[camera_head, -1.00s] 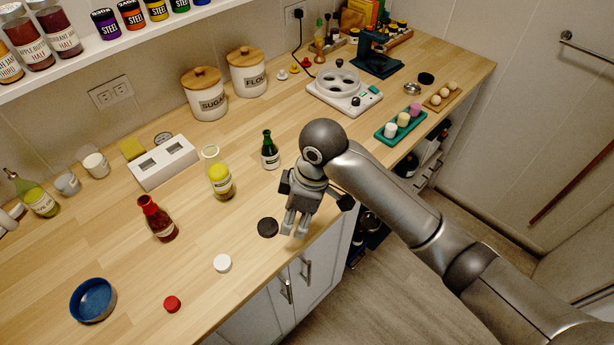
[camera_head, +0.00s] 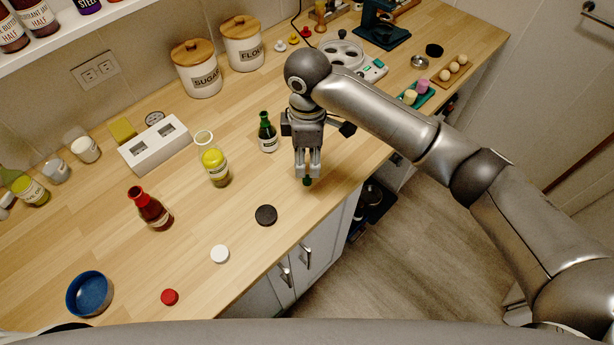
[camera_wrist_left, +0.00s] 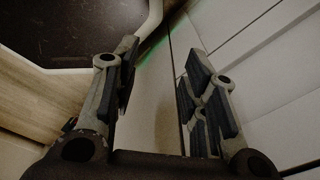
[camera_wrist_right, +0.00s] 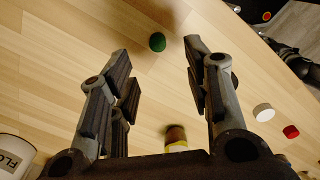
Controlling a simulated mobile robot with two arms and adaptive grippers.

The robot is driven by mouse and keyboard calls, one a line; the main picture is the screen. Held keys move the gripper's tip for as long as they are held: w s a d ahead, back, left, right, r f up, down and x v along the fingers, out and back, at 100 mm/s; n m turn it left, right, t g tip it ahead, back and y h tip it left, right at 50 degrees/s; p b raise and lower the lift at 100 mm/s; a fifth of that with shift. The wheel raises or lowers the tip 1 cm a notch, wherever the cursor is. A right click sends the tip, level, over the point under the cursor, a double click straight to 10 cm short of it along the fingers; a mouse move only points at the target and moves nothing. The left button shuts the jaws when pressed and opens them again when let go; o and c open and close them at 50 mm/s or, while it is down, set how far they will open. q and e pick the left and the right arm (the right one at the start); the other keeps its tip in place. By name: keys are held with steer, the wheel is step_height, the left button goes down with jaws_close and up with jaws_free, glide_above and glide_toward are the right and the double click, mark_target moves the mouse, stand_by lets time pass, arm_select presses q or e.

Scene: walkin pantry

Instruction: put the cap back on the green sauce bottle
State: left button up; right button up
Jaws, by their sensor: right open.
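The green sauce bottle (camera_head: 268,138) stands upright on the counter, left of my right gripper (camera_head: 308,175) in the head view. The right gripper points down and holds nothing. My left gripper (camera_wrist_left: 160,75) shows only in the left wrist view; its fingers are apart with nothing between them.
A black cap (camera_head: 266,215), a white cap (camera_head: 220,254) and a red cap (camera_head: 170,297) lie along the front. A yellow bottle (camera_head: 215,167), a red bottle (camera_head: 150,209) and a blue bowl (camera_head: 90,294) stand left. A white block (camera_head: 155,147) and canisters are behind.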

mark_target(307, 178)
step_height(307, 178, down, 3)
steer(key=shift+r, duration=0.15)
steer(key=shift+p, duration=0.3)
steer(key=shift+f+p, duration=0.3)
steer(key=shift+f, duration=0.2)
step_height(307, 178, down, 4)
steer(key=shift+w+f+p, duration=0.1)
steer(key=shift+w+p, duration=0.05)
steer(key=shift+p, duration=0.45)
arm_select(q)
steer(key=r, duration=0.2)
steer(key=shift+w+d+r, duration=0.1)
steer(key=shift+w+r, duration=0.15)
steer(key=shift+r, duration=0.05)
steer(key=shift+w, duration=0.1)
arm_select(e)
steer(key=c, duration=0.8)
